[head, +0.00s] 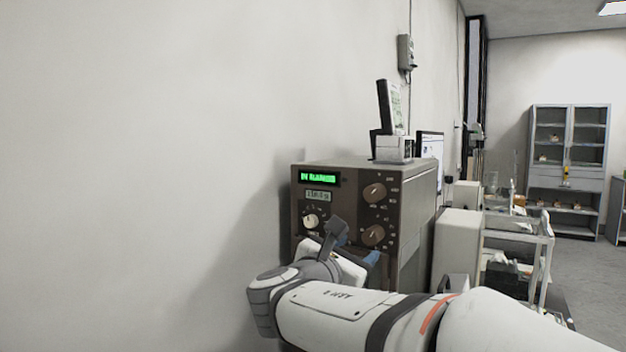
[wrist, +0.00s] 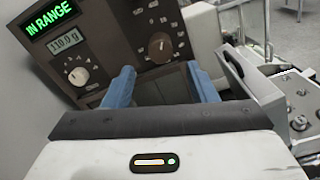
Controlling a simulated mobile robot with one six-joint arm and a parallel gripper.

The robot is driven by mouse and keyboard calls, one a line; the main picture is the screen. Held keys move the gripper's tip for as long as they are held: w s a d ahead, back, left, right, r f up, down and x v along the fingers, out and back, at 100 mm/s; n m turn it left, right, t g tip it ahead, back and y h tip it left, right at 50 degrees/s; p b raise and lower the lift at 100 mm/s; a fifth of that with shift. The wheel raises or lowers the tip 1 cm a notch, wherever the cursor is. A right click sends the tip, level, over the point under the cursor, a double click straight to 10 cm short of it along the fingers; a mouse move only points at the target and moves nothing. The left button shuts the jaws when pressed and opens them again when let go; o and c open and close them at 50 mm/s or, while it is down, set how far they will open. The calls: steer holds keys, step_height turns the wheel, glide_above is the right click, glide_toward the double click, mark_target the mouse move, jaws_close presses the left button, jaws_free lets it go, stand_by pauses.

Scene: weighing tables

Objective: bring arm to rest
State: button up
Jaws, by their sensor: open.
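My arm reaches from the lower right of the head view toward a brown instrument box by the wall. My gripper (wrist: 165,80) shows in the wrist view as two blue fingers held apart, with nothing between them. In the head view only a bit of blue shows beside the wrist, in front of the box. The brown box (head: 345,205) has a green display (head: 318,178), a smaller grey readout and several knobs. In the wrist view the green display (wrist: 62,19) reads "IN RANGE" and the grey readout (wrist: 66,41) shows about 110.0 g.
A small grey device (head: 393,148) stands on top of the box. A monitor (head: 430,146) and white cabinets (head: 457,245) are behind it. A cart with shelves (head: 545,255) stands at the right, and a tall cabinet (head: 567,165) at the back. Open floor (head: 590,275) lies at the right.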

steer(key=s+d+f+m+g+y+p, duration=0.3)
steer(key=s+d+f+m+g+p, duration=0.2)
steer(key=s+d+f+m+g, duration=0.45)
steer(key=s+a+f+m+g+y+p, duration=0.2)
steer(key=s+a+f+m+y+p, duration=0.2)
steer(key=s+m, duration=0.9)
step_height(320, 180, down, 5)
steer(key=a+m+y, duration=0.1)
steer(key=m+y, duration=0.2)
steer(key=shift+r+y+p, duration=0.2)
steer(key=shift+y+p, duration=0.1)
steer(key=shift+p, duration=0.1)
